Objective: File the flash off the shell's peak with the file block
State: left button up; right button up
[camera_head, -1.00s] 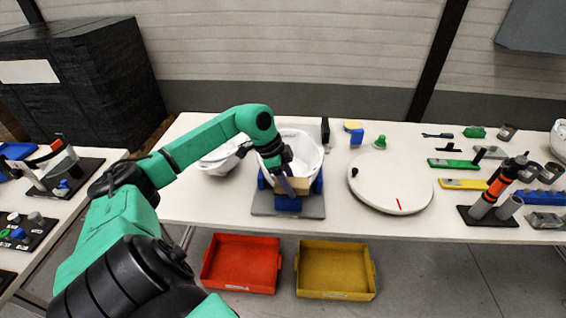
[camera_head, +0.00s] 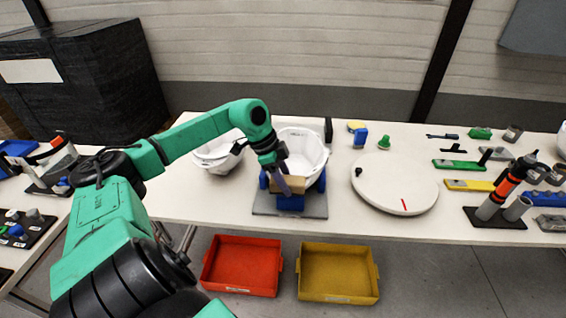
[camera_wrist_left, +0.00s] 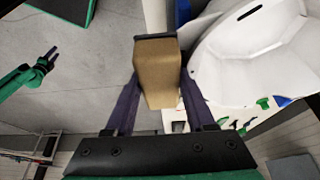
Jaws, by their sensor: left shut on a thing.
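The white helmet shell (camera_head: 303,150) sits in a blue holder on a grey base plate (camera_head: 314,205) at the table's front edge. My left gripper (camera_head: 285,187) is shut on the file block (camera_head: 290,184), a tan block, at the shell's near side. In the left wrist view the block (camera_wrist_left: 158,75) sits between the two purple fingers, with a dark strip on its far end. The shell (camera_wrist_left: 245,55) is close beside it; I cannot tell if they touch. The flash is not distinguishable. My right gripper (camera_wrist_left: 48,58) shows small in the left wrist view, its jaw state unclear.
More white shells (camera_head: 215,152) lie left of the holder. A white round disc (camera_head: 395,185) lies to the right. Tools and a bottle stand (camera_head: 505,190) fill the right end. A red bin (camera_head: 240,264) and a yellow bin (camera_head: 338,271) are below the front edge.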

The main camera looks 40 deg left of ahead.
aim_at(289, 179)
pick_arm(q)
jog(key=shift+w+d, duration=0.3)
jog(key=shift+d, duration=0.05)
pick_arm(e)
jog(key=shift+f, duration=0.4)
pick_arm(q)
notch_tip(289, 179, up, 8)
jog(key=p, duration=0.7)
jog(key=shift+a+r+p, duration=0.1)
jog(key=shift+r+p, duration=0.05)
jog(key=shift+p, duration=0.2)
pick_arm(e)
notch_tip(289, 179, up, 7)
jog(key=shift+r, duration=0.2)
pick_arm(q)
jog(key=shift+f, duration=0.2)
jog(key=shift+f+b, duration=0.45)
jog(key=shift+b, duration=0.05)
jog(key=shift+w+a+f+b, duration=0.15)
jog(key=shift+f+b, duration=0.95)
jog(key=shift+f, duration=1.2)
pick_arm(e)
notch_tip(289, 179, down, 3)
jog(key=shift+r, duration=0.1)
